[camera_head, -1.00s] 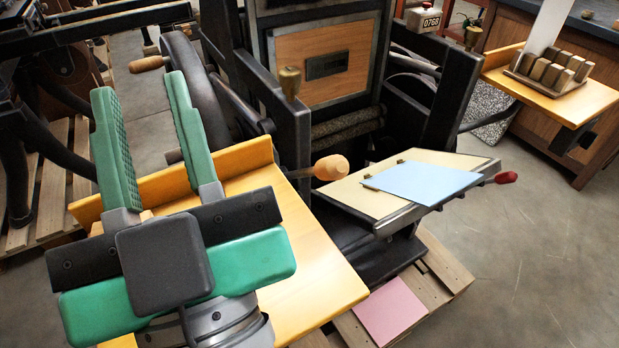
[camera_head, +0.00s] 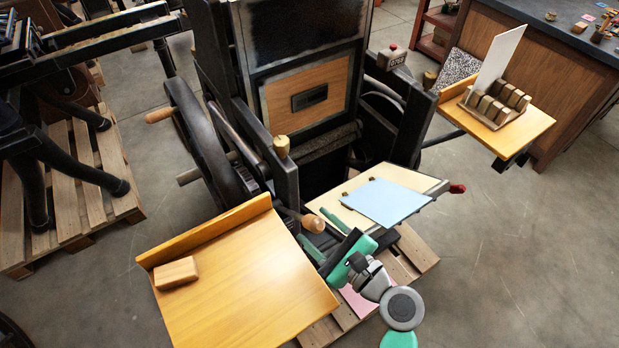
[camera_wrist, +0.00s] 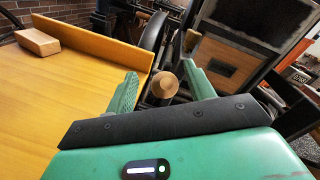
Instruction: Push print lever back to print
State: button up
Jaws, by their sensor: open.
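The print lever's round wooden knob (camera_head: 313,223) sits at the front of the dark hand press, between the left wooden shelf and the platen; I take this to be the task's lever. My gripper (camera_head: 311,224) is open, its green fingers pointing at the knob from the front right. In the wrist view, the knob (camera_wrist: 165,84) shows between the fingers of my gripper (camera_wrist: 160,71). I cannot tell whether the fingertips reach past it, and no contact is visible. Most of the lever's shaft is hidden behind the knob.
The left wooden shelf (camera_head: 235,285) has a raised edge and carries a small wooden block (camera_head: 176,273). A blue sheet (camera_head: 386,203) lies on the cream platen (camera_head: 335,199), beside a red-tipped handle (camera_head: 457,188). The flywheel (camera_head: 200,140) stands left of the press.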

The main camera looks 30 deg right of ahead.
aim_at(307, 217)
notch_tip(307, 217, down, 2)
jog(key=s+d+f+m+p, duration=0.1)
jog(key=s+d+m, duration=0.15)
jog(key=m, duration=0.25)
jog(key=x, duration=0.5)
jog(key=r+x, duration=0.1)
jog(key=x, duration=0.1)
jog(key=shift+w+a+b, duration=0.3)
jog(key=shift+a+b, duration=0.05)
jog(key=shift+c, duration=0.2)
